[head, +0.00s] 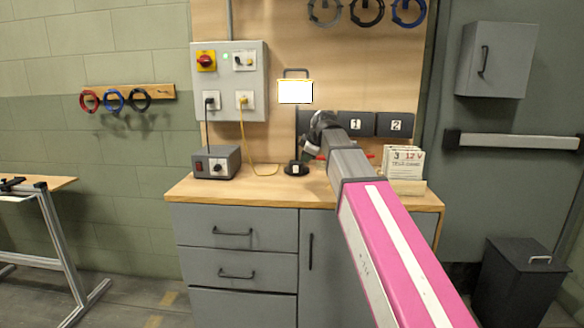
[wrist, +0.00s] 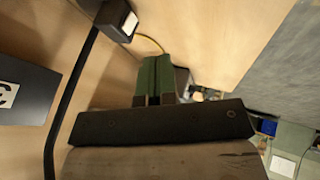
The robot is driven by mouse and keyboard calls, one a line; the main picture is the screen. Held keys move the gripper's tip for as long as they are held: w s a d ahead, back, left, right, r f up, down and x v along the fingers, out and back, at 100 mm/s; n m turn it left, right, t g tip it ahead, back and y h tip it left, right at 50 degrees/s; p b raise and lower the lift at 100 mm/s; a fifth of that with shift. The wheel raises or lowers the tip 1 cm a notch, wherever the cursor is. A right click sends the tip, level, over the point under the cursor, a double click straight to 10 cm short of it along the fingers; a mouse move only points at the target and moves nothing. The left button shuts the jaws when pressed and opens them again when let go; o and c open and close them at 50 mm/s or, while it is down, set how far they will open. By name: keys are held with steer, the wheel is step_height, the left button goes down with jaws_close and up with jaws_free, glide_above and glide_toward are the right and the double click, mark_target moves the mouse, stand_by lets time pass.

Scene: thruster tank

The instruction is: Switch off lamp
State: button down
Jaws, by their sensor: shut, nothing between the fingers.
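The lamp (head: 296,92) stands at the back of the wooden worktop, its white panel glowing brightly under a yellowish top edge. Its thin black stem goes down to a dark base (head: 296,168) with a small pale switch patch. In the wrist view, a black block with a white face (wrist: 118,20), apparently the base, is at the top, with the dark stem running down left. My gripper (head: 309,149) is just right of the stem, above the base. Its green fingers (wrist: 154,65) are shut and empty, apart from the block. Contact with the stem cannot be told.
A grey control box (head: 212,163) with a knob and a yellow cable lie left of the lamp. A wall panel (head: 229,82) with a red switch hangs above. Numbered dark panels (head: 356,124) and a white card box (head: 403,163) are to the right. The worktop's front left is clear.

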mark_target(296, 171)
steer(key=x, duration=0.9)
steer(key=shift+w+a+r, duration=0.1)
steer(key=shift+w+a, duration=0.1)
steer(key=shift+w, duration=0.15)
steer(key=w, duration=0.1)
steer(key=w+f, duration=0.1)
steer(key=w, duration=0.1)
steer(key=shift+a, duration=0.1)
steer(key=shift+w+f, duration=0.1)
steer(key=shift+w, duration=0.45)
steer(key=shift+w+f+t, duration=0.25)
steer(key=shift+t, duration=0.75)
steer(key=shift+w+n+t, duration=0.1)
steer(key=shift+n+t, duration=0.2)
steer(key=shift+w, duration=0.15)
steer(key=shift+r, duration=0.1)
